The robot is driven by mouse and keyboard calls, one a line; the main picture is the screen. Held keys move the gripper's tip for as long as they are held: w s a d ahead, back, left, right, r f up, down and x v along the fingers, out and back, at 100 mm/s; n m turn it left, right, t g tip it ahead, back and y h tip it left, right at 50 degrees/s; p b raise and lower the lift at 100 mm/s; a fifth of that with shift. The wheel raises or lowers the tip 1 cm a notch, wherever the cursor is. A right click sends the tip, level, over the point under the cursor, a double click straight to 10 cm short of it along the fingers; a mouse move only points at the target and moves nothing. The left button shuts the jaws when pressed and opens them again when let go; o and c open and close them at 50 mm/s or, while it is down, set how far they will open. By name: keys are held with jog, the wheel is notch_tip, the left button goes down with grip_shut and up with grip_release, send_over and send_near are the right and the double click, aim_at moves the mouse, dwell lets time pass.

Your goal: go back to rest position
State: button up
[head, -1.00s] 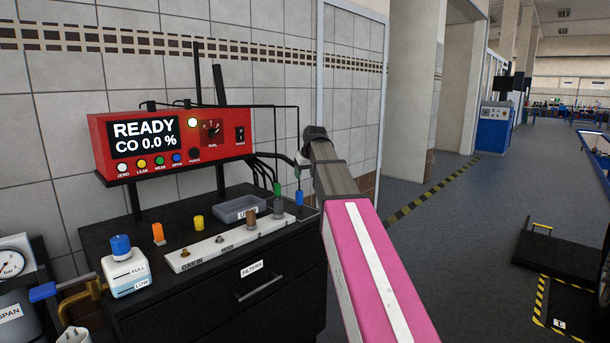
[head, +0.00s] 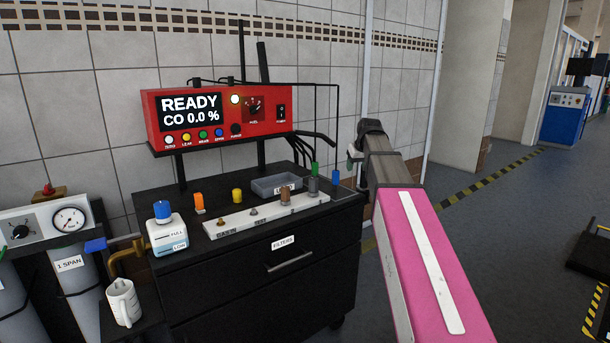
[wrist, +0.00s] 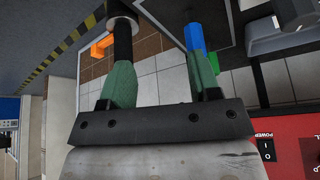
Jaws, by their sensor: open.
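My arm, with a pink link, reaches in from the lower right in the head view. My gripper (head: 354,158) is at its far end, in the air beside the right end of the black cabinet (head: 262,300). In the wrist view my gripper (wrist: 162,78) has two green fingers spread apart, with nothing visible held between them. In the head view a blue fitting (head: 336,179) and a green fitting (head: 315,168) stand at the cabinet's right end, left of my gripper.
A red analyser (head: 215,113) reads READY, CO 0.0 %. On the cabinet are a white bottle (head: 168,236), a grey tray (head: 275,183) and a pale strip with fittings (head: 265,213). A white jug (head: 123,301) is at left. Floor at right is open near a blue cabinet (head: 563,118).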

jog(key=s+f+m+g, duration=0.1)
jog(key=s+f+g, duration=0.1)
jog(key=s+f, duration=1.3)
jog(key=s+a+f+m+g+h, duration=0.1)
jog(key=s+f+g, duration=0.2)
jog(key=s+f, duration=1.2)
notch_tip(320, 180, down, 8)
jog(key=shift+r, duration=0.15)
jog(key=shift+s+a, duration=0.1)
